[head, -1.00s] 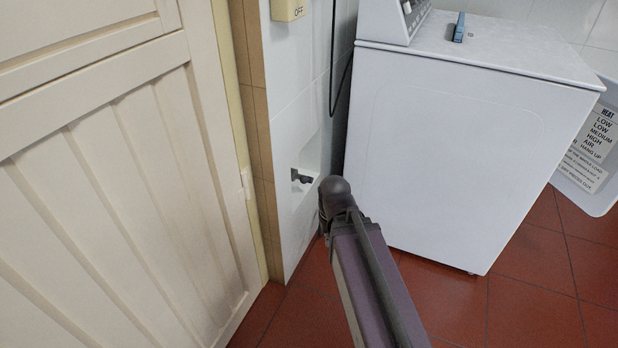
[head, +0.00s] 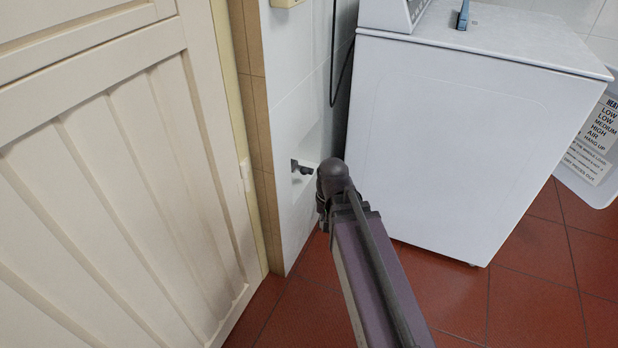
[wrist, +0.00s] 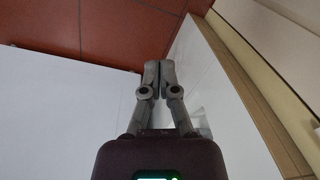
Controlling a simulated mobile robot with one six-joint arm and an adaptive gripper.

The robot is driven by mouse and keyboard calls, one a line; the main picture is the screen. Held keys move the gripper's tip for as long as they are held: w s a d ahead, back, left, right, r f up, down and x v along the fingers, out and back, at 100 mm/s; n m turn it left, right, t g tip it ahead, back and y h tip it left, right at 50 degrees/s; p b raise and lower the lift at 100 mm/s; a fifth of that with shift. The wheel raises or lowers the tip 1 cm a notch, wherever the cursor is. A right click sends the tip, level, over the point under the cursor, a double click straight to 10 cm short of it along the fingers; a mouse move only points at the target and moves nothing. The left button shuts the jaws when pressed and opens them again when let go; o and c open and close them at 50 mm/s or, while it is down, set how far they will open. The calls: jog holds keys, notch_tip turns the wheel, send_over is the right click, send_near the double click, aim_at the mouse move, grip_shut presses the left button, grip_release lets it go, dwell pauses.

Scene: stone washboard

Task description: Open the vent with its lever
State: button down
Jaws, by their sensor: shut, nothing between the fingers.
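A small dark fitting with a short stub (head: 302,168) sits low on the white tiled wall, just left of my arm's end in the head view. It looks like a lever, but I cannot tell for sure, and no vent opening shows clearly. My gripper (wrist: 160,68) is shut and empty in the wrist view, its two fingertips together. In the head view the fingers are hidden behind the end of my arm. The fitting does not show clearly in the wrist view, and I cannot tell its distance from the fingers.
A white washing machine (head: 455,140) stands close on the right of my arm. A cream panelled door (head: 130,160) fills the left. The white wall (head: 292,100) has a narrow gap beside the machine, with a dark cable (head: 333,60) hanging there. Red tiled floor (head: 510,280) is clear in front.

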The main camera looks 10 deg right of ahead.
aim_at(307, 171)
jog(key=w+d+f+m+t+y+b, duration=0.1)
jog(key=w+d+m+y+b, duration=0.2)
jog(key=w+m, duration=0.8)
jog(key=w+d+f+m+t+y+b, duration=0.1)
jog(key=w+d+m+y+b, duration=0.2)
jog(key=w+m, duration=0.9)
jog(key=shift+w+d+f+t, duration=0.25)
jog(key=shift+d+t, duration=0.05)
jog(key=shift+d, duration=0.1)
jog(key=shift+f, duration=0.1)
jog(key=b+x, duration=0.8)
jog(key=x, duration=0.2)
jog(key=shift+w+a+r+p, duration=0.1)
jog(key=shift+w+r+p, duration=0.1)
jog(key=shift+r+p, duration=0.5)
jog(key=shift+w+a+r+p, duration=0.1)
jog(key=shift+w+r+p, duration=0.1)
jog(key=shift+r+p, duration=0.45)
jog(key=shift+w+a+r+p, duration=0.1)
jog(key=shift+w+r+p, duration=0.1)
jog(key=shift+r+p, duration=0.5)
jog(key=shift+a, duration=0.1)
